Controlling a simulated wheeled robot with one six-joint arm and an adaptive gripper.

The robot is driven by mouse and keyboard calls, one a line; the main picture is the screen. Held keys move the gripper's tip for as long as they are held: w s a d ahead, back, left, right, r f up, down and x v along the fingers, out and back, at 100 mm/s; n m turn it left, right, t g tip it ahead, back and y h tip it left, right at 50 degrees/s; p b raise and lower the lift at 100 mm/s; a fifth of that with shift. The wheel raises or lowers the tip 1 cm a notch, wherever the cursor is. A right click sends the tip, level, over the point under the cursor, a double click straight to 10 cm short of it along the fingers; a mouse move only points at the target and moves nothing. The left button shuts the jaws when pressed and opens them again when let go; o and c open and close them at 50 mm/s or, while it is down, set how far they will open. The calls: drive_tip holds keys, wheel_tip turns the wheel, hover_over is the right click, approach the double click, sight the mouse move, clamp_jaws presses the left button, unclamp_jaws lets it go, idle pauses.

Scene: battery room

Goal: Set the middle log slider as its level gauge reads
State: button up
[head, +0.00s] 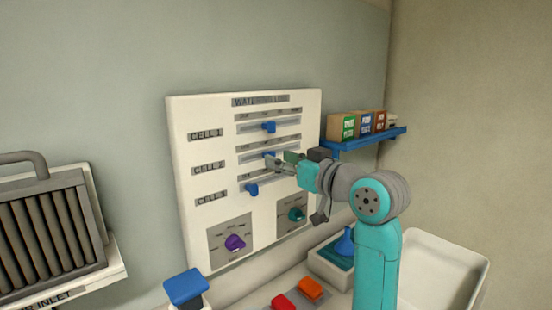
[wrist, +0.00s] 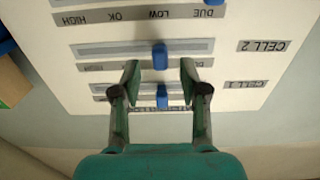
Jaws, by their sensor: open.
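The white watering log panel (head: 205,225) hangs on the wall with three slider rows. The middle row's blue slider (head: 268,155) is partly behind my gripper; in the wrist view, which is upside down, this slider (wrist: 160,56) is in line with the LOW mark of the scale. My gripper (head: 280,160) is open and close to the panel. In the wrist view its fingertips (wrist: 160,68) appear on either side of the middle slider, with gaps; contact is not visible. No level gauge can be made out.
The top slider (head: 268,127) and bottom slider (head: 251,189) are close above and below. Purple (head: 235,242) and teal (head: 296,214) knobs sit lower on the panel. A blue shelf (head: 365,140) with boxes is to the right. Red and orange blocks lie below.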

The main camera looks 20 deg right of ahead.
drive_tip(key=v, duration=0.9)
drive_tip(key=shift+s, duration=0.1)
